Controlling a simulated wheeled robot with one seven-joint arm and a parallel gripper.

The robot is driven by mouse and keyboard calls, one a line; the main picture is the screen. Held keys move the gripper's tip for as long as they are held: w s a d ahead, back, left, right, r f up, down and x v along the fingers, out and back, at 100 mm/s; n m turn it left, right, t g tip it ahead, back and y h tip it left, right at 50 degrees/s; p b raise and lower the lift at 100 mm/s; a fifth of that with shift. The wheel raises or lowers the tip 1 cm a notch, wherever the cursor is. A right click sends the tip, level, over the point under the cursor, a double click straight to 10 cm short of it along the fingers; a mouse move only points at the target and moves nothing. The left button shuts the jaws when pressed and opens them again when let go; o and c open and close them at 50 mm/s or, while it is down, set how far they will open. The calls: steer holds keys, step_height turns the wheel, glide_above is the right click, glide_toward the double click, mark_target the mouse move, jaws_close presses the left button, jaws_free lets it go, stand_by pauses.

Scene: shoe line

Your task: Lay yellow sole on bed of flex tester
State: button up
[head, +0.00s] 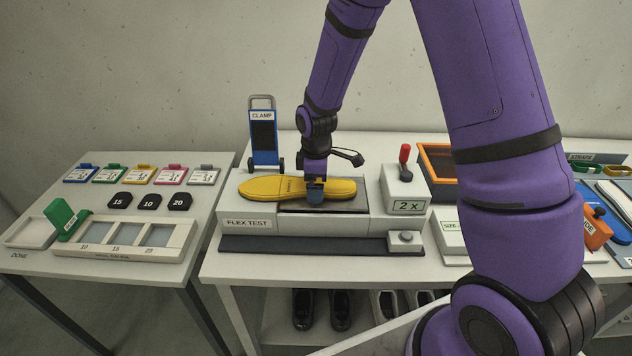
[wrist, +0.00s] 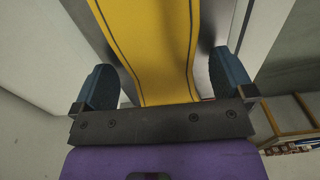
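The yellow sole (head: 268,187) lies lengthwise along the top of the flex tester (head: 345,222) in the head view. Its left end is over the tester's left block and its right part over the metal bed (head: 322,206). It looks flat, but I cannot tell if it touches everywhere. My gripper (head: 315,191) is down at the sole's right half and hides part of it. In the wrist view the sole (wrist: 153,50) runs between the two blue fingers of my gripper (wrist: 165,72). The fingers are apart, with a clear gap beside the sole at the right.
A blue clamp (head: 263,140) stands behind the tester. A red-knobbed lever box (head: 405,187) marked 2 x is to its right.

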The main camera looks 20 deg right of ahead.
step_height(320, 180, up, 11)
stand_by(0.7)
steer(key=s+d+r+m+t, duration=0.35)
steer(key=s+r+m, duration=0.35)
steer(key=s+r, duration=0.7)
steer(key=s+d+r+m+t, duration=0.1)
steer(key=s+d+r+m, duration=0.2)
steer(key=s, duration=1.1)
step_height(320, 180, up, 5)
steer(key=m, duration=0.3)
steer(key=shift+d+f+t, duration=0.15)
steer(key=shift+d+t, duration=0.05)
steer(key=shift+t, duration=0.15)
